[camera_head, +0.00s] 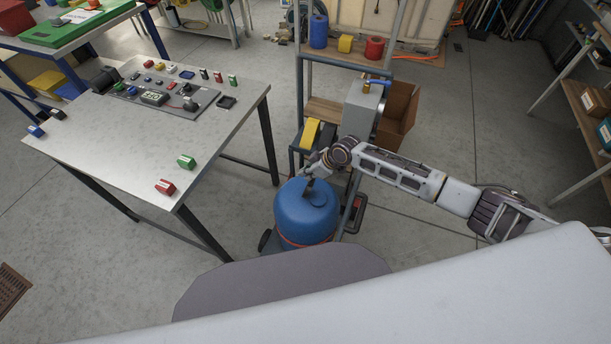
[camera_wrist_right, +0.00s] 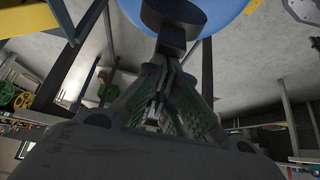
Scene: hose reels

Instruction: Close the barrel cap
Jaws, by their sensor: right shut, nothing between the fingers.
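A blue barrel (camera_head: 303,222) with an orange-red band stands on the floor right of the grey table. A small dark blue round part, which looks like the cap (camera_head: 318,198), is on its top. My right gripper (camera_head: 309,184) is shut and empty, pointing down at the barrel top close to this part. In the right wrist view, a dark rounded piece (camera_wrist_right: 172,28) lies against the blue barrel (camera_wrist_right: 205,10), right at the tips of my right gripper (camera_wrist_right: 168,62). I cannot tell whether they touch, or how far the cap is closed. My left gripper is not in view.
A grey table (camera_head: 125,150) with a control panel (camera_head: 160,92) stands left of the barrel. A shelf rack (camera_head: 345,62) with colored spools and a cardboard box (camera_head: 398,115) are behind it. The floor to the right is mostly free.

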